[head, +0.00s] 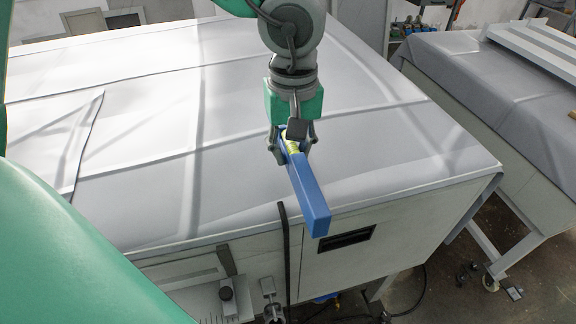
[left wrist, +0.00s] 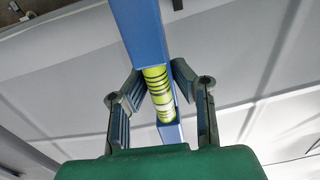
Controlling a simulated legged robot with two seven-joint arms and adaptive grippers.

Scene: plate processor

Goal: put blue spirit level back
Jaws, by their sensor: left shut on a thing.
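The blue spirit level (head: 309,194) is a long blue bar with a yellow-green vial. My left gripper (head: 294,147) is shut on it near its far end, around the vial. The bar's near end reaches toward the front edge of the covered machine top, above it. In the left wrist view the level (left wrist: 140,30) runs between the two fingers of the left gripper (left wrist: 152,90), and its vial (left wrist: 158,92) shows between them. Part of the level at the grip is hidden by the fingers in the head view. My right gripper is not in view.
A large machine with a grey-white sheeted top (head: 400,150) fills the middle. A second covered table (head: 470,75) stands at the right with white rails (head: 535,45) on it. A dark upright bar (head: 285,255) stands at the machine's front. The sheeted top around the level is clear.

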